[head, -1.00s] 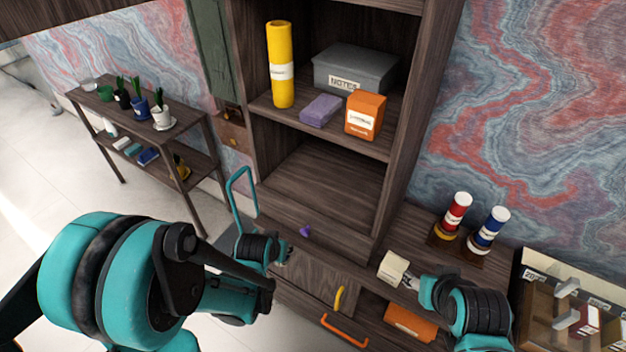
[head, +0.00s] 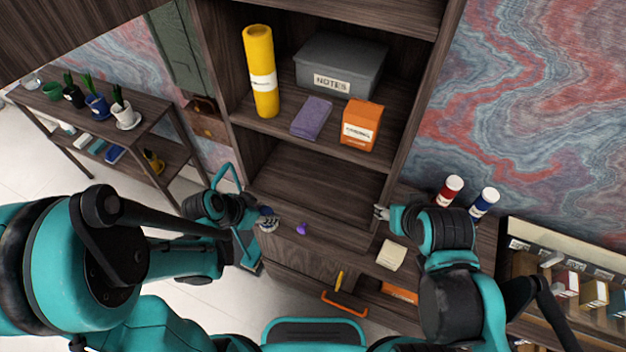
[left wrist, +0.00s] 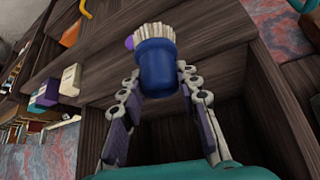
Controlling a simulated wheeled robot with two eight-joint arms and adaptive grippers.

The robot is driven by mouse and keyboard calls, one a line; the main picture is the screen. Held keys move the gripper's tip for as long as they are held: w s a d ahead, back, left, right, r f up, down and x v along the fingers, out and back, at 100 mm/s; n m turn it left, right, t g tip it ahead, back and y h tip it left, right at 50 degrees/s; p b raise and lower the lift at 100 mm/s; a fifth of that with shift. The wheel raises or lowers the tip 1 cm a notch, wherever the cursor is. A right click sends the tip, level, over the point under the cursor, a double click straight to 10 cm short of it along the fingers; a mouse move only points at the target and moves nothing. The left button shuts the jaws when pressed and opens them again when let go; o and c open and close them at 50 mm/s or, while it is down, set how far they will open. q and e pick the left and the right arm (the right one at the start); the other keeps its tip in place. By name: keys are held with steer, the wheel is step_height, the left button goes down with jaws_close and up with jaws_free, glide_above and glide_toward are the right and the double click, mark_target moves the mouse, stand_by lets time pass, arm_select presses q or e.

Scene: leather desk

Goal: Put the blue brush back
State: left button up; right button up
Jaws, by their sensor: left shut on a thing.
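The blue brush (left wrist: 157,68) shows best in the left wrist view: a dark blue round body with cream bristles pointing away from my wrist. My left gripper (left wrist: 158,82) is shut on its body, one finger on each side. In the head view my left gripper (head: 267,220) is at the front left of the cabinet, near the ledge below the open lower compartment. The brush is small and hard to make out there. My right gripper (head: 382,212) is at the cabinet's right upright; its fingers are too small to tell open from shut.
A small purple piece (head: 302,229) lies on the ledge right of my left gripper. The lower compartment (head: 320,180) looks empty. Above it stand a yellow tube (head: 261,72), a grey notes box (head: 338,66), a purple block (head: 311,117) and an orange box (head: 361,126). A cream block (head: 391,255) lies right.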

arm_select(q)
steer(key=shift+s+d+r+m, duration=0.1)
steer(key=shift+d+r+m, duration=0.2)
steer(key=shift+r, duration=0.35)
steer(key=w+d, duration=1)
steer(key=shift+w+d, duration=0.15)
steer(key=shift+d, duration=0.15)
steer(key=shift+w+d, duration=1)
steer(key=shift+d, duration=0.05)
steer(key=shift+w+d+f+b, duration=0.1)
steer(key=shift+w+f+b, duration=0.05)
steer(key=shift+f+b, duration=0.35)
steer(key=shift+f, duration=0.35)
steer(key=shift+r, duration=0.1)
